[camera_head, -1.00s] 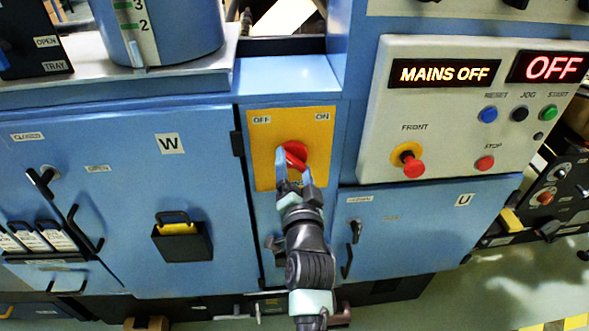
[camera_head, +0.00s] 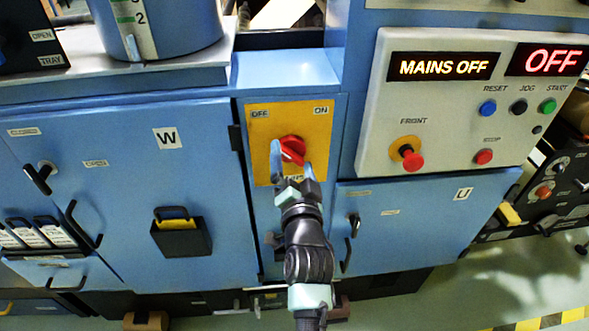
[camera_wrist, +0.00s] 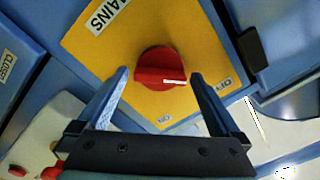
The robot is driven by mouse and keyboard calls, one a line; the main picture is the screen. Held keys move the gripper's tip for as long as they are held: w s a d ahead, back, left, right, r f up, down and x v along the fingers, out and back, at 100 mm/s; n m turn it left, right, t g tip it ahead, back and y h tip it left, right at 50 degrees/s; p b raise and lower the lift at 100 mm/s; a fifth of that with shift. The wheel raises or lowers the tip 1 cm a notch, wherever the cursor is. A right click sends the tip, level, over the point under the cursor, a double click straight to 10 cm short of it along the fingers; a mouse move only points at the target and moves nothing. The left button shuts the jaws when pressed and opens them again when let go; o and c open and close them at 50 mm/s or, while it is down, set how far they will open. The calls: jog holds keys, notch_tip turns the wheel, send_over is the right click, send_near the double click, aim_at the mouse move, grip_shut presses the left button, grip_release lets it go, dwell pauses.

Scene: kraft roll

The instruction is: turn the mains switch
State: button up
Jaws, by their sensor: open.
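The red mains switch (camera_head: 292,150) is a round knob on a yellow plate (camera_head: 262,137) marked OFF at upper left and ON at upper right. In the wrist view the knob (camera_wrist: 160,68) shows a raised grip bar with a white mark toward the OFF label. My gripper (camera_head: 291,166) is open in front of the plate. In the wrist view its two fingers (camera_wrist: 158,84) stand apart to either side of the knob's lower part, with visible gaps. I see no grip on the knob. The display (camera_head: 441,67) reads MAINS OFF.
A grey control panel (camera_head: 440,125) with a red front knob (camera_head: 412,159) and several buttons stands right of the plate. Blue cabinet doors with protruding handles (camera_head: 85,225) lie to the left. A second display (camera_head: 546,62) reads OFF.

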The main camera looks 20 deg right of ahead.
jog(key=v, duration=1.3)
